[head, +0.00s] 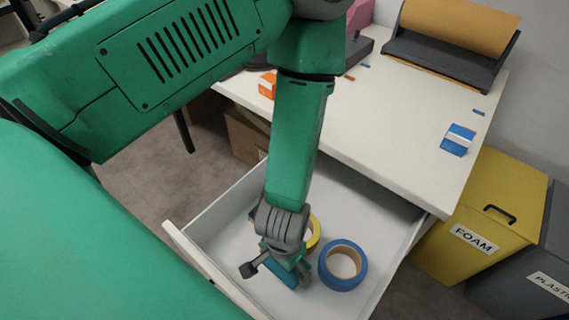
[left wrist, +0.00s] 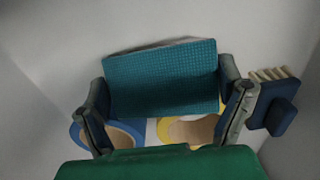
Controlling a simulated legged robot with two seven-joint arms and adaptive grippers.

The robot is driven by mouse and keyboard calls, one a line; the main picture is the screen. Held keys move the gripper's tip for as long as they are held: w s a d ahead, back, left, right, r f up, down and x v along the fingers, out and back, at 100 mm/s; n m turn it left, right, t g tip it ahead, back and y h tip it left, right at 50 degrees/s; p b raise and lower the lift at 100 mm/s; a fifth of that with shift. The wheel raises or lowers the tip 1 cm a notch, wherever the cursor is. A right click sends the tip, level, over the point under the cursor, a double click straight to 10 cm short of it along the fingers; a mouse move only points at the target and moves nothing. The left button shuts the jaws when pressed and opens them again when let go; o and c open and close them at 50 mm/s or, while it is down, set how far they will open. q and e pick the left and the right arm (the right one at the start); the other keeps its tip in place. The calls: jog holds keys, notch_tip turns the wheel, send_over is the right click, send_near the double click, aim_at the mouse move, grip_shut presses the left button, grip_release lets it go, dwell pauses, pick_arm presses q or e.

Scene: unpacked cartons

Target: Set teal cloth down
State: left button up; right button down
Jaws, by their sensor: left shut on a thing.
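My left gripper (head: 276,270) reaches down into the open white drawer (head: 225,212). It is shut on the teal cloth (left wrist: 160,78), a folded textured block held between the two fingers in the left wrist view. In the head view only a small teal strip of the cloth (head: 281,274) shows under the gripper. Whether the cloth touches the drawer floor I cannot tell. My right gripper is not in view.
In the drawer, a blue tape roll (head: 343,265) and a partly hidden yellow tape roll (head: 315,232) lie beside the gripper. A dark blue brush (left wrist: 277,112) lies beside one finger. The white table (head: 400,120) overhangs the drawer's back. A yellow FOAM bin (head: 485,215) stands right.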

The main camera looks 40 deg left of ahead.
pick_arm(q)
jog(key=shift+d+f, duration=0.1)
jog(key=shift+f, duration=0.45)
jog(key=shift+c, duration=0.5)
jog(key=shift+w, duration=0.1)
jog(key=shift+c, duration=0.2)
jog(key=shift+a+f, duration=0.2)
jog(key=shift+f, duration=0.1)
jog(key=o, duration=1.4)
jog(key=shift+r, duration=0.1)
